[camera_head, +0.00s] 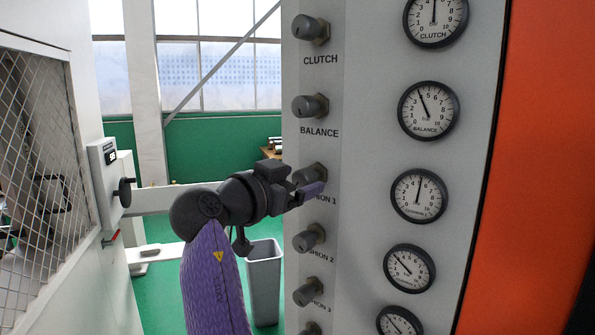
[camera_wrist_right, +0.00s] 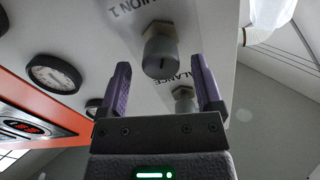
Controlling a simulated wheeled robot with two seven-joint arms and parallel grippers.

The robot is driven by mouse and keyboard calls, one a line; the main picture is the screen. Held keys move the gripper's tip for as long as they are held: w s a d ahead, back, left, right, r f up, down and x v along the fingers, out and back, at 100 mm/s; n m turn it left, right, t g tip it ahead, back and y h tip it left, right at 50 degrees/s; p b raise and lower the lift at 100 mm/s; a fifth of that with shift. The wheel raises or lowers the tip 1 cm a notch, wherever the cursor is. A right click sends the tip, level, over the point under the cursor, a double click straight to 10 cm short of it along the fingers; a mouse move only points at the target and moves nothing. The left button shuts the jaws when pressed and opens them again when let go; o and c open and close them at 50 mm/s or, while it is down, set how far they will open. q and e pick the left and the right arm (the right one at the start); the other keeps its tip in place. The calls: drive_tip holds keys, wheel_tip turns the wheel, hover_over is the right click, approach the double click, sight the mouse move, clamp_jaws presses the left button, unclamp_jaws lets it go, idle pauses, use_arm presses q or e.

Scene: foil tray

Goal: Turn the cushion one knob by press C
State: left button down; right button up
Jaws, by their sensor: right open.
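The cushion 1 knob (camera_head: 313,172) is a grey cylinder on the grey panel, partly hidden in the head view by my right gripper (camera_head: 306,183). In the right wrist view, the knob (camera_wrist_right: 160,52) lies between the lines of the two purple fingers of my open gripper (camera_wrist_right: 161,82), with gaps on both sides. I see no contact. The cushion 1 gauge (camera_head: 419,196) is to the right of its knob, its needle just right of upright. My left gripper is not in view. Press C cannot be told from the labels.
The balance knob (camera_head: 310,106) and clutch knob (camera_head: 310,29) are above, the cushion 2 knob (camera_head: 308,238) and cushion 3 knob (camera_head: 308,291) below. A grey bin (camera_head: 264,283) stands on the green floor. A mesh-doored cabinet (camera_head: 40,150) stands at left.

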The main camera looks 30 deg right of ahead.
drive_tip(key=shift+x, duration=1)
drive_tip(key=shift+c, duration=0.2)
drive_tip(key=shift+w, duration=0.1)
drive_tip(key=shift+c, duration=1.3)
clamp_jaws()
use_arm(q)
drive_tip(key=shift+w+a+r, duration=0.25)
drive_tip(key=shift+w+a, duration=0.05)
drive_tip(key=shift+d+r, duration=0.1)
